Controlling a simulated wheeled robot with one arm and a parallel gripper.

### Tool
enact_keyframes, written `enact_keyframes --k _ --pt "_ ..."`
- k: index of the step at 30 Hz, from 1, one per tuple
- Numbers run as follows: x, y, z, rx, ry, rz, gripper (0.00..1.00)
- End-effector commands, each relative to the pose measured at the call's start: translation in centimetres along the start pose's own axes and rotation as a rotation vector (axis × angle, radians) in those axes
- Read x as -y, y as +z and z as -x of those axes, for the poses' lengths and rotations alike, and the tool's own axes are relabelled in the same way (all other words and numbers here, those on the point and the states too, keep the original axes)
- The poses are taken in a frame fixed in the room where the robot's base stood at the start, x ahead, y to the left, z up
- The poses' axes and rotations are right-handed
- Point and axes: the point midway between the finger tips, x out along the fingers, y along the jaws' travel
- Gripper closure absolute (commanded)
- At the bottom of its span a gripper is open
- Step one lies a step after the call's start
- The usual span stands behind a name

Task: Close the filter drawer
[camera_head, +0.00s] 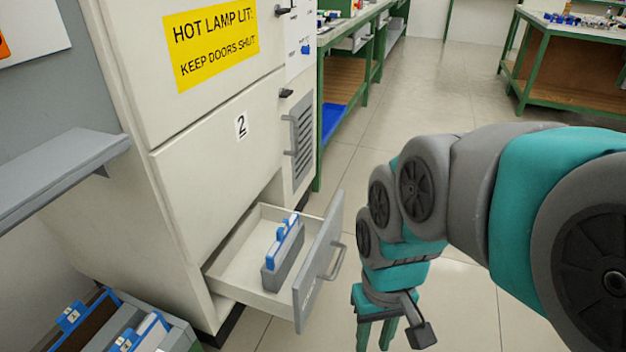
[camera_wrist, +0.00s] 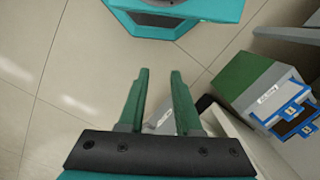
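The filter drawer (camera_head: 236,268) is pulled out low on the cream cabinet marked 2. Its grey front panel (camera_head: 314,280) carries a bar handle (camera_head: 337,262). A grey filter with a blue top (camera_head: 284,250) stands inside it. My gripper (camera_head: 376,345) points down to the right of the drawer front, apart from the handle in the head view. In the wrist view my gripper (camera_wrist: 160,72) shows two green fingers spread apart with nothing held between them. A pale part, perhaps the drawer, shows behind the fingers, mostly hidden.
A bin with blue-handled filters (camera_head: 115,325) stands left of the drawer; a similar box (camera_wrist: 262,88) shows at right in the wrist view. A grey shelf (camera_head: 60,170) juts out at left. Green-framed benches (camera_head: 565,60) stand behind. The tiled floor (camera_head: 340,160) between is clear.

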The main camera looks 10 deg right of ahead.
Motion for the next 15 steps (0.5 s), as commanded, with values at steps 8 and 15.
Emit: enact_keyframes --k 8,15 --pt "0.5 -13.9 1.2 -0.195 -0.138 0.000 1.00" --pt "-2.3 -25.9 1.5 -0.379 -0.259 -0.098 1.00"
